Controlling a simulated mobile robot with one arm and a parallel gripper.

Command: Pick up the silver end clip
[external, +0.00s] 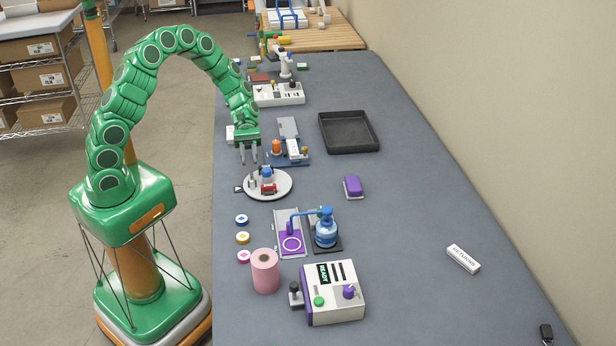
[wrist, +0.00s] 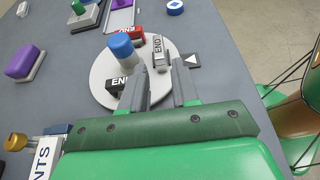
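The silver end clip (wrist: 161,50), a light grey block marked END, stands on the right part of a round white turntable (wrist: 98,80) in the wrist view. In the external view it is small on the left side of the turntable (external: 283,191). A red END clip (wrist: 128,33) and a black END clip (wrist: 119,83) share the turntable, around a blue knob (wrist: 120,44). My gripper (external: 249,161) points down above the turntable's far left edge, apart from the clips. In the wrist view my gripper (wrist: 161,64) is open and empty, its fingertips just short of the silver clip.
A black pointer plate with a white triangle (wrist: 192,60) lies beside the turntable. A purple eraser-like block (external: 353,186), a black tray (external: 348,145), a pink roll (external: 265,271) and a blue-bottle pump (external: 326,230) stand around. The right of the bench is mostly clear.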

